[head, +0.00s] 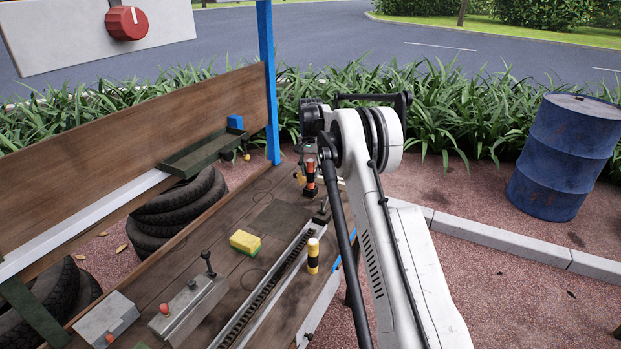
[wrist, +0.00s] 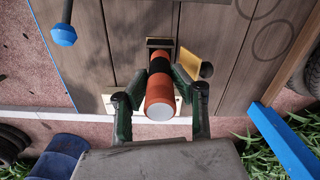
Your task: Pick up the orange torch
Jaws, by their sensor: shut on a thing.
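The orange torch (wrist: 161,92) has orange ends and a black band and shows near the centre of the wrist view, its pale round end facing the camera. My gripper (wrist: 164,76) has its green fingers closed around it, one on each side. In the head view the torch (head: 310,178) stands roughly upright at the far end of the wooden bench, below my gripper (head: 312,158). Its lower end is close to a small dark block (wrist: 159,43) on the bench; I cannot tell whether they touch.
A yellow piece (wrist: 195,66) lies close beside the torch. A yellow-and-black post (head: 313,256), chain rail (head: 262,297), yellow sponge (head: 245,242) and lever box (head: 190,308) occupy the nearer bench. A blue post (head: 268,80) and green tray (head: 205,152) stand left.

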